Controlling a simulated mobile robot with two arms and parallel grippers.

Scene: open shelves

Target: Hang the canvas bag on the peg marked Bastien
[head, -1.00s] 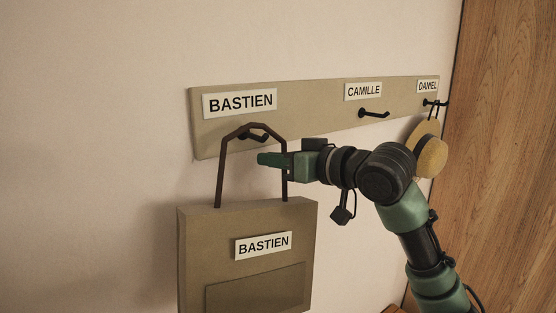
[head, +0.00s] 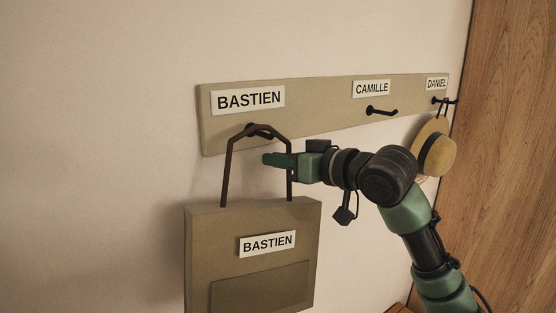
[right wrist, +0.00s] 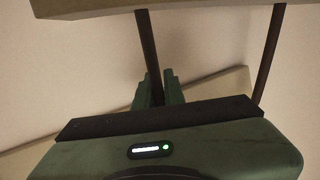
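The canvas bag (head: 263,218) hangs upright at the wall, with a BASTIEN label on its front. The top of its dark brown handle (head: 229,168) is at the black peg (head: 262,133) under the BASTIEN sign (head: 248,99). The peg shows just beneath the top of the loop; I cannot tell whether the handle rests on it. My right gripper (head: 277,160) is at the handle's right strap. In the right wrist view the strap (right wrist: 148,45) runs between the fingers (right wrist: 158,92), which are closed about it. My left gripper is not in view.
The peg board (head: 320,112) runs to the right. The CAMILLE peg (head: 381,111) is empty. A straw hat (head: 437,154) hangs at the DANIEL peg (head: 444,101), close behind my right arm. A wooden panel (head: 515,150) stands at the right. The wall left of the bag is clear.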

